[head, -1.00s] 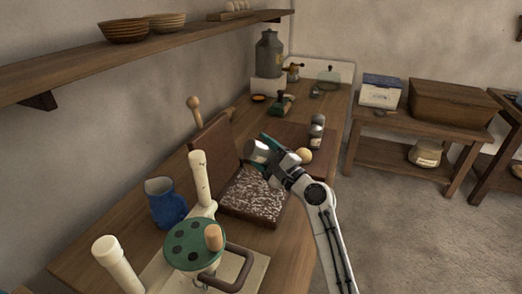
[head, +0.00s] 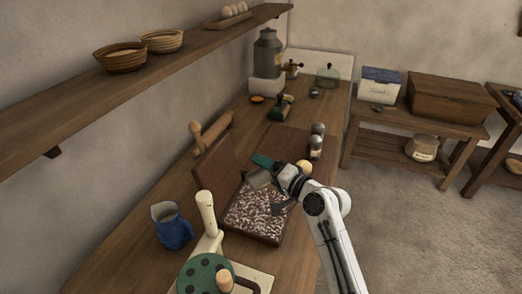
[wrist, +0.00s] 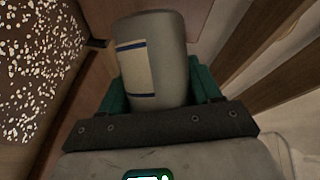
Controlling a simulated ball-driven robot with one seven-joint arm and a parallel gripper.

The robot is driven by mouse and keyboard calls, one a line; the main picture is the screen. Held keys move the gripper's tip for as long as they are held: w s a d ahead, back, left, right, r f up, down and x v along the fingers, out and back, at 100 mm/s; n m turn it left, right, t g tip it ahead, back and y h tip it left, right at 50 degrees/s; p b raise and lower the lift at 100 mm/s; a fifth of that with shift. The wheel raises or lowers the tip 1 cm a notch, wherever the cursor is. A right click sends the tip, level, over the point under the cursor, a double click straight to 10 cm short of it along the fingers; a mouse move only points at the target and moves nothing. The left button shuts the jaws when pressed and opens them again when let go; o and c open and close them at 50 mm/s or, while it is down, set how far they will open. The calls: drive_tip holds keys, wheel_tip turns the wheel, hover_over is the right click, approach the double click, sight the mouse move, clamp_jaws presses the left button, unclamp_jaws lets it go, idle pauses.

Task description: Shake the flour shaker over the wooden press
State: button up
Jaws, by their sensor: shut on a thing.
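The flour shaker (head: 258,179), a grey cylinder, is held at the end of my gripper (head: 268,164). In the wrist view the shaker (wrist: 158,60) shows a cream label with blue stripes between the green fingers. The wooden press (head: 262,238) lies open on the counter, its dark lid (head: 214,160) raised behind. Its base is speckled with white. In the head view the shaker is tilted above the far part of the base. The speckled press also shows at the left of the wrist view (wrist: 40,60). The shaker's far end is hard to make out.
A blue jug (head: 172,228) and a cream stand with a green spotted disc (head: 205,275) are nearer on the counter. A pale ball (head: 305,166) and grey-topped containers (head: 317,142) stand just beyond my gripper. A rolling pin (head: 212,130) lies near the wall. The floor at right is clear.

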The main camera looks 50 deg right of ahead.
drive_tip(key=shift+s+r+n+g+p, duration=0.15)
drive_tip(key=shift+n+g+p, duration=0.3)
drive_tip(key=shift+n, duration=0.45)
drive_tip(key=shift+a+r+n+g+h+p, duration=0.15)
drive_tip(key=shift+n+g+h+p, duration=0.15)
drive_tip(key=shift+n, duration=0.25)
drive_tip(key=shift+r+n+g+h+p, duration=0.15)
drive_tip(key=shift+n+g+h+p, duration=0.1)
drive_tip(key=shift+n, duration=0.3)
drive_tip(key=shift+w+a+r+n+g+h, duration=0.1)
drive_tip(key=shift+n+g+h, duration=0.1)
drive_tip(key=shift+n, duration=0.25)
drive_tip(key=shift+w+n+g+h, duration=0.1)
drive_tip(key=shift+n+h, duration=0.05)
drive_tip(key=shift+n, duration=0.3)
drive_tip(key=n, duration=0.1)
drive_tip(key=n+g+h, duration=0.1)
drive_tip(key=shift+w+a+r+n, duration=0.1)
drive_tip(key=shift+a+r+n, duration=0.1)
drive_tip(key=shift+n, duration=0.1)
drive_tip(key=shift+a+r+n+g+h+b, duration=0.1)
drive_tip(key=shift+r+n+g+h+b, duration=0.1)
drive_tip(key=shift+n+h+b, duration=0.25)
drive_tip(key=shift+r+n+g+h+b, duration=0.1)
drive_tip(key=shift+n+g+h+b, duration=0.1)
drive_tip(key=shift+n+h, duration=0.4)
